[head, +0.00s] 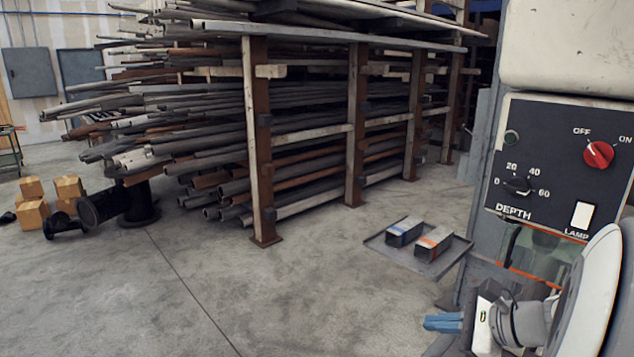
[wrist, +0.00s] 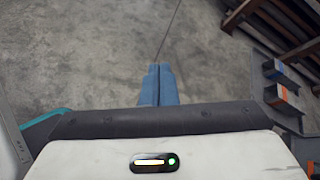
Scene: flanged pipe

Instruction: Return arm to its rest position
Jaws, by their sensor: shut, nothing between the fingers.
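My gripper (head: 444,322) shows at the lower right of the head view, at the end of my arm, with its blue fingers pointing left over the concrete floor. In the wrist view the two blue fingers of my gripper (wrist: 158,84) lie side by side, closed together with nothing between them. Only bare floor shows beyond the fingertips.
A control panel (head: 550,165) with a red knob stands close at the right, above my gripper. A pipe rack (head: 355,125) fills the back. Black flanged pipe pieces (head: 105,206) and cardboard boxes (head: 32,215) stand left. The middle floor is clear.

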